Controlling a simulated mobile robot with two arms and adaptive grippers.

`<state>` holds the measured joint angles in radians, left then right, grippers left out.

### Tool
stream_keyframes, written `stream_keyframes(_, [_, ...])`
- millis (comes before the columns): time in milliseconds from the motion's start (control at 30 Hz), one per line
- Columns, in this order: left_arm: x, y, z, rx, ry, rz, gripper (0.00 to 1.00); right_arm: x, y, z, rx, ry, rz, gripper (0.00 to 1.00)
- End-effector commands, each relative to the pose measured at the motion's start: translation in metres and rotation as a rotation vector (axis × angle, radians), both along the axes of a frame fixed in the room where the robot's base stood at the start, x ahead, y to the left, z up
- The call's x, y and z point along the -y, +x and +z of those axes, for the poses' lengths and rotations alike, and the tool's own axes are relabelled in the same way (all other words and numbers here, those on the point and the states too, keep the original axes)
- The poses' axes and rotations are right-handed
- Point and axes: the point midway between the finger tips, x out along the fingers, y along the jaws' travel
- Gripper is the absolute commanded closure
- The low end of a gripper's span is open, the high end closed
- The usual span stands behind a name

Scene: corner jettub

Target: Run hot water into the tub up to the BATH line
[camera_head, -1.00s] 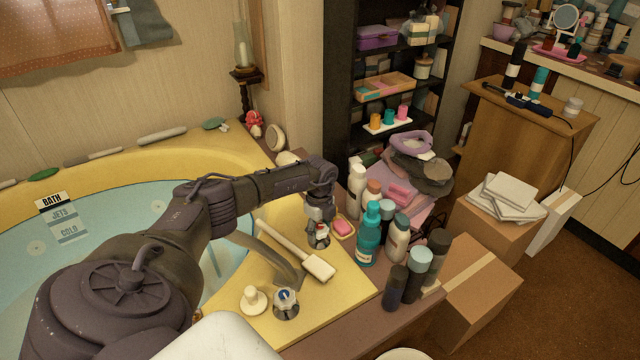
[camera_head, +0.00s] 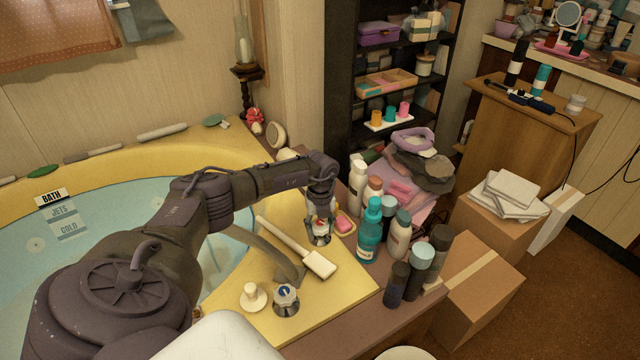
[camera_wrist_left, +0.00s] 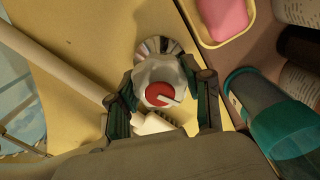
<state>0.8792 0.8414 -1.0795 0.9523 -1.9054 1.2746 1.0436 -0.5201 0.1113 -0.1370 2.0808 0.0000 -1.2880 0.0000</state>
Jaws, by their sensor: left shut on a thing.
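The yellow corner tub (camera_head: 215,158) has a pale blue inside. A BATH, JETS and COLD marker (camera_head: 62,214) shows on its far left side; I cannot tell the water level against it. My left gripper (camera_head: 320,232) is shut on the red-capped tap knob (camera_wrist_left: 160,92) on the deck, its fingers on both sides of it in the left wrist view (camera_wrist_left: 162,103). The blue-capped knob (camera_head: 286,299) and a cream knob (camera_head: 253,297) stand nearer me. The metal spout (camera_head: 270,254) reaches over the tub rim; I cannot make out flow. My right gripper is not in view.
A white-headed long-handled brush (camera_head: 318,264) lies beside the held knob. Pink soap (camera_head: 343,224) in a dish and several bottles, including a teal one (camera_head: 369,232), crowd the right. Cardboard boxes (camera_head: 478,275) stand beyond the deck.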

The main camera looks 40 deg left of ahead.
Motion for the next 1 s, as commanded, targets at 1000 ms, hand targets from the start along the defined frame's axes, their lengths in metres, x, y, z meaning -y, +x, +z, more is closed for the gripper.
stream_keyframes(1000, [0.0,0.001,0.001,0.002,0.001,-0.453,0.85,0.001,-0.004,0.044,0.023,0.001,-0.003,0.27])
